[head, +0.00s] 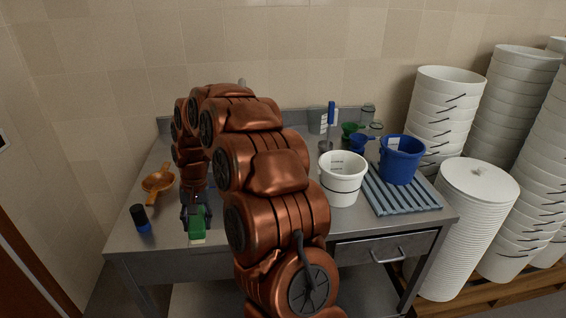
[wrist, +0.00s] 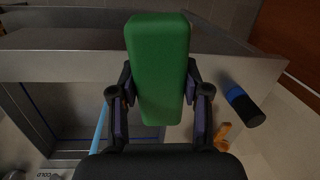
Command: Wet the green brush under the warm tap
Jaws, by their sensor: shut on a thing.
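The green brush (head: 196,222) is held in my gripper (head: 197,207) over the front left part of the steel bench. A pale strip, perhaps bristles, shows at its lower end in the head view. In the wrist view the green block of the brush (wrist: 158,55) sits between the two fingers of my gripper (wrist: 160,105), which are shut on its sides. I cannot make out the warm tap in either view. My arm covers the middle of the bench, and a short grey upright piece (head: 241,83) just shows behind it.
A black and blue cylinder (head: 141,218) stands left of the brush, also in the wrist view (wrist: 243,105). An orange scoop (head: 158,181) lies behind it. A white bucket (head: 342,180) and a blue bucket (head: 402,160) on a ribbed mat (head: 385,198) stand right. Stacked white buckets (head: 442,115) are beyond.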

